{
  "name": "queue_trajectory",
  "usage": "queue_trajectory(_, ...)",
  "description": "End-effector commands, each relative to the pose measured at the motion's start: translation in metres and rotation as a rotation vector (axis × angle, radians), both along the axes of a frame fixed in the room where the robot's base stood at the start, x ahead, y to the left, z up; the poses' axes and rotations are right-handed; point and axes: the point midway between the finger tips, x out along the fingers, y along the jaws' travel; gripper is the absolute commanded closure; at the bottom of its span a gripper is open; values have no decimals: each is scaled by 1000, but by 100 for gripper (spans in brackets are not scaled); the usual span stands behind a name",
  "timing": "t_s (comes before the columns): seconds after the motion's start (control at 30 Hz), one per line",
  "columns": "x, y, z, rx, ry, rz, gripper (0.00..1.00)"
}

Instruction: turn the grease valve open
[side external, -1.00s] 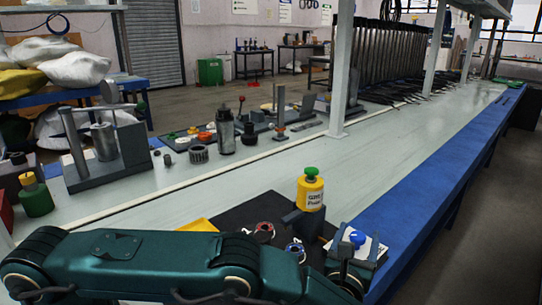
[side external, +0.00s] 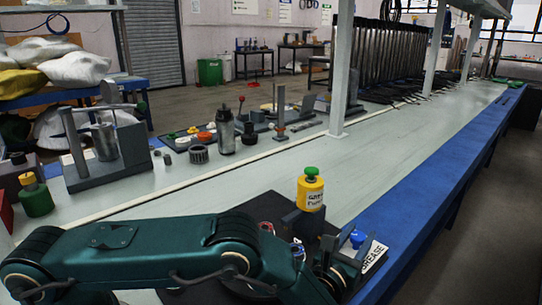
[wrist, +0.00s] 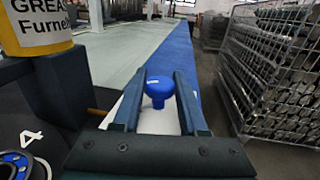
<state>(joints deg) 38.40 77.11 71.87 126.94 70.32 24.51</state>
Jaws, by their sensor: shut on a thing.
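The blue knob (wrist: 160,88), which I take for the grease valve, stands upright between my two fingers in the wrist view. My gripper (wrist: 160,105) is shut on it, with one dark finger on each side. In the side view the blue knob (side external: 357,238) shows above my gripper (side external: 345,262), near the bench's blue edge. A white card marked GREASE (side external: 373,257) lies just right of the fingers. The lower part of the knob is hidden by my gripper.
A yellow canister (side external: 310,194) with a green cap stands in a dark holder (side external: 301,222) just behind my gripper. A black mat (side external: 258,207) with small ringed parts lies to the left.

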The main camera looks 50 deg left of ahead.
Motion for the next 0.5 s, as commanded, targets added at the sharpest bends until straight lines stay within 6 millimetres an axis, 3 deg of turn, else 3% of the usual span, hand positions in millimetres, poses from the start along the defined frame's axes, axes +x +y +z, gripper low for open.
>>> queue_trajectory(0.47, 0, 1, 1, -6, -2, -50, 100)
queue_trajectory(0.5, 0, 1, 1, -6, -2, -50, 54)
